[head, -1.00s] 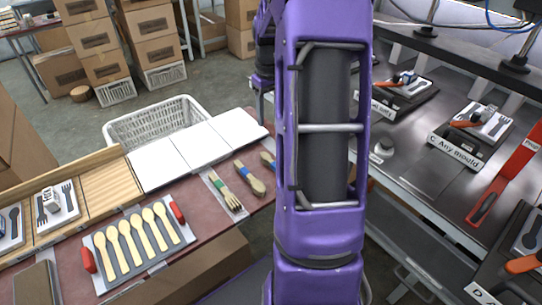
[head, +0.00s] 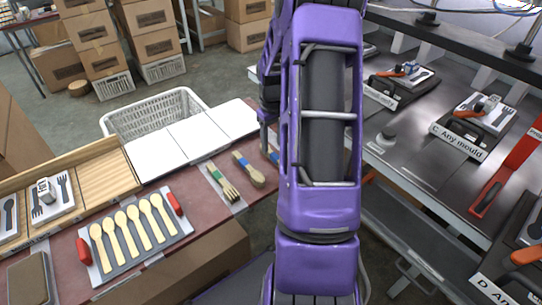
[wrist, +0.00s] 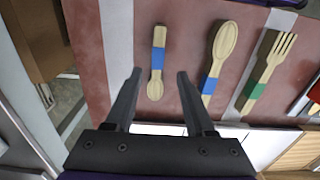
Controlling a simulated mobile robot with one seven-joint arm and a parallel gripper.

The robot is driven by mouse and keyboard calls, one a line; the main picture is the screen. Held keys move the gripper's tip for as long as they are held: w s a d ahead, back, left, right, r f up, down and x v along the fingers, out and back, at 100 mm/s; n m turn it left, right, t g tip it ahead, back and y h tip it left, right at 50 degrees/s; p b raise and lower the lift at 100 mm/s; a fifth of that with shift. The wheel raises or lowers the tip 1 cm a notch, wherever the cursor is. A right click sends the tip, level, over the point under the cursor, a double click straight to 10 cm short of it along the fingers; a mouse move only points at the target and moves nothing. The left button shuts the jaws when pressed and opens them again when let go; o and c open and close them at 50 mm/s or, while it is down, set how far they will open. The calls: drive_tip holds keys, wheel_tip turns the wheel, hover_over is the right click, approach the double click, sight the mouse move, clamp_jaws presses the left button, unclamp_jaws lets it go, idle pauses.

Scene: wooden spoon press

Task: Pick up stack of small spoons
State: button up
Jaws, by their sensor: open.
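The stack of small spoons (wrist: 157,60), pale wood with a blue band, lies on the reddish table in the wrist view. Its bowl end points toward my gripper. My gripper (wrist: 160,74) is open and empty, with one finger on each side of the spoons in the picture. I cannot tell its height above them. In the head view only a small part of the stack (head: 273,156) shows beside my arm, which hides the rest.
A stack of larger spoons with a blue band (wrist: 219,60) and forks with a green band (wrist: 265,72) lie to the right in the wrist view. A plate with several spoons (head: 136,236), white sheets (head: 190,145) and a white basket (head: 155,112) are further left in the head view.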

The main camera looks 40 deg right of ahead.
sight(273, 154)
drive_tip(key=f, duration=0.4)
drive_tip(key=shift+w+d+f+b, duration=0.1)
drive_tip(key=shift+d+f+b, duration=0.1)
drive_tip(key=shift+f+b, duration=0.15)
clamp_jaws()
